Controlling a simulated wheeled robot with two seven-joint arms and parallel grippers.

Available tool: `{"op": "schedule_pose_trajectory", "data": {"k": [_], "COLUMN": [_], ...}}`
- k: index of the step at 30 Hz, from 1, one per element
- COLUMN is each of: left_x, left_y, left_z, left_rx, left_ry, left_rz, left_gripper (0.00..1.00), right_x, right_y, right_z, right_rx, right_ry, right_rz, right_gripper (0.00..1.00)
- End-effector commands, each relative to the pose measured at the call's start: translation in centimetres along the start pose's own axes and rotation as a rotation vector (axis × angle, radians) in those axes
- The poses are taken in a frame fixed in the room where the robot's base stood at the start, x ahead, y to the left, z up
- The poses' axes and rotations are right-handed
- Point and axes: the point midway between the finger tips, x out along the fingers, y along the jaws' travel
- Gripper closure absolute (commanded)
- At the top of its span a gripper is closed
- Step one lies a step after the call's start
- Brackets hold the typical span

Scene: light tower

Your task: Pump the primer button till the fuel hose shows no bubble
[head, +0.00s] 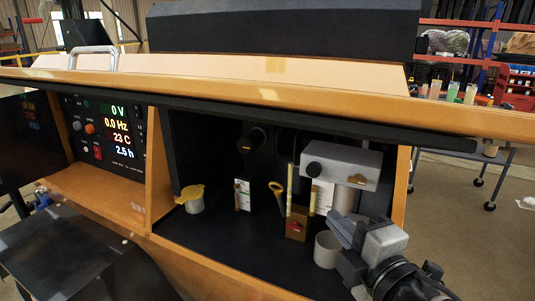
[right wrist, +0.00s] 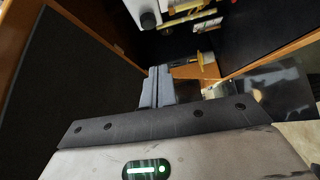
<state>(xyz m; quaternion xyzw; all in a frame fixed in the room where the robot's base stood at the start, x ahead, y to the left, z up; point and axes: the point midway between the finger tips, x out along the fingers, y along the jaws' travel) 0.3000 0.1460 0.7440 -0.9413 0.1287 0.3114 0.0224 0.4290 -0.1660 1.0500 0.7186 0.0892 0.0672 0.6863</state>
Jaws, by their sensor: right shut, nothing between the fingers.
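A grey block (head: 340,165) sits at the right of the open engine bay, with a round black knob (head: 314,170) on its front that looks like the primer button. In the right wrist view the grey block (right wrist: 135,8) and black knob (right wrist: 149,19) show at the top, ahead of my fingers. A pale upright tube (head: 289,185) may be the fuel hose; I cannot make out bubbles. My right gripper (head: 345,232) is shut and empty, below and right of the knob and apart from it. Its closed fingers also show in the right wrist view (right wrist: 157,86). My left gripper is not in view.
A grey cup (head: 327,248) stands close to my right gripper. A brown block with a red part (head: 296,228), a yellow loop handle (head: 277,190) and a yellow-capped filler (head: 191,199) are farther left. The orange frame (head: 300,92) edges the bay above; a lit display panel (head: 108,130) is at left.

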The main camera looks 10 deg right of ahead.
Motion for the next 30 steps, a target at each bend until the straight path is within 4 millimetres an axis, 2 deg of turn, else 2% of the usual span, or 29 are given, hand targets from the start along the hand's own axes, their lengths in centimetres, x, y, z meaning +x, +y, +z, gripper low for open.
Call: {"op": "schedule_pose_trajectory", "data": {"k": [4,8,9,12,15,18,21,30], "left_x": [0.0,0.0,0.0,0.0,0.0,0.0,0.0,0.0], "left_y": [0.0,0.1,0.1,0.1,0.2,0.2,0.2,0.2], "left_z": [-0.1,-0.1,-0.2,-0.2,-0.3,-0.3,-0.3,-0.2], "left_rx": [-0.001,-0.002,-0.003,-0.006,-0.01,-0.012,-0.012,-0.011], "left_ry": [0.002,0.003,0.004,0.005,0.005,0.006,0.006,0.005], "left_rz": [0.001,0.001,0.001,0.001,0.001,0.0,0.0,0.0], "left_gripper": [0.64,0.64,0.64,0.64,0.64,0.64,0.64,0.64], "right_x": [0.3,-1.0,-1.8,-4.6,-7.7,-9.9,-11.1,-11.4], "right_y": [-6.3,-14.4,-17.0,-22.8,-27.1,-29.7,-30.9,-31.1], "right_z": [-1.5,-2.8,-3.1,-3.4,-3.4,-3.4,-3.3,-3.3], "right_rx": [0.272,0.668,0.795,1.087,1.304,1.433,1.492,1.503], "right_ry": [0.011,-0.043,-0.078,-0.193,-0.312,-0.4,-0.444,-0.452], "right_rz": [-0.15,-0.323,-0.369,-0.451,-0.488,-0.498,-0.498,-0.499], "right_gripper": [1.0,1.0,1.0,1.0,1.0,1.0,1.0,1.0]}}
